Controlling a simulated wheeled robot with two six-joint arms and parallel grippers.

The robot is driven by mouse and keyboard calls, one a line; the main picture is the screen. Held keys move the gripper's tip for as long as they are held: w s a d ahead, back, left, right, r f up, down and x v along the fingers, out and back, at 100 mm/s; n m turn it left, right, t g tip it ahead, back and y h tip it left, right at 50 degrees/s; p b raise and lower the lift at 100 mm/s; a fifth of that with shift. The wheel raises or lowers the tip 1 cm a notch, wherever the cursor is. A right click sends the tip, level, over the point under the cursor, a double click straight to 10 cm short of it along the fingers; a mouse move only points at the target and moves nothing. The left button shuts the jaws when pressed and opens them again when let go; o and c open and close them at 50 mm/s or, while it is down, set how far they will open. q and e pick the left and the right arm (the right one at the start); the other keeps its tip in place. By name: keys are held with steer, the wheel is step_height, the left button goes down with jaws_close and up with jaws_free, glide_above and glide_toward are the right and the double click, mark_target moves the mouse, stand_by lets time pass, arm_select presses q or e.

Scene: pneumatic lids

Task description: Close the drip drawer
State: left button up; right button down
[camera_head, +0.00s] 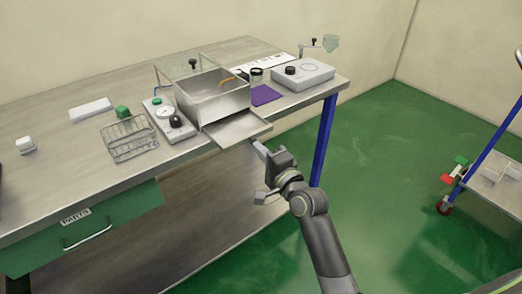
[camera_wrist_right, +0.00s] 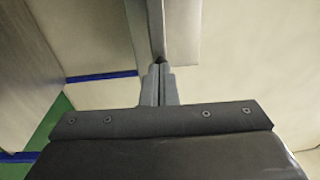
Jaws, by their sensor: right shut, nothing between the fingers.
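The drip drawer (camera_head: 238,128) is a flat metal tray that sticks out over the bench's front edge, below the open steel tank (camera_head: 213,97). My right gripper (camera_head: 257,146) is shut and empty at the drawer's front right corner. In the right wrist view its fingertips (camera_wrist_right: 159,70) meet or nearly meet a grey metal edge, probably the drawer's (camera_wrist_right: 181,35); I cannot tell if they touch. My left gripper is out of view.
Left of the tank are a gauge box (camera_head: 169,121) and a wire basket (camera_head: 130,139). The bench's blue leg (camera_head: 324,140) stands beyond my right arm.

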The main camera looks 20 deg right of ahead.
mark_target(248, 141)
steer(key=shift+a+p+x, duration=0.15)
steer(key=shift+p+x, duration=0.1)
steer(key=shift+x, duration=1.75)
steer(key=shift+a+p+x, duration=0.15)
steer(key=shift+p+x, duration=0.05)
steer(key=shift+x, duration=1.75)
steer(key=shift+f, duration=0.15)
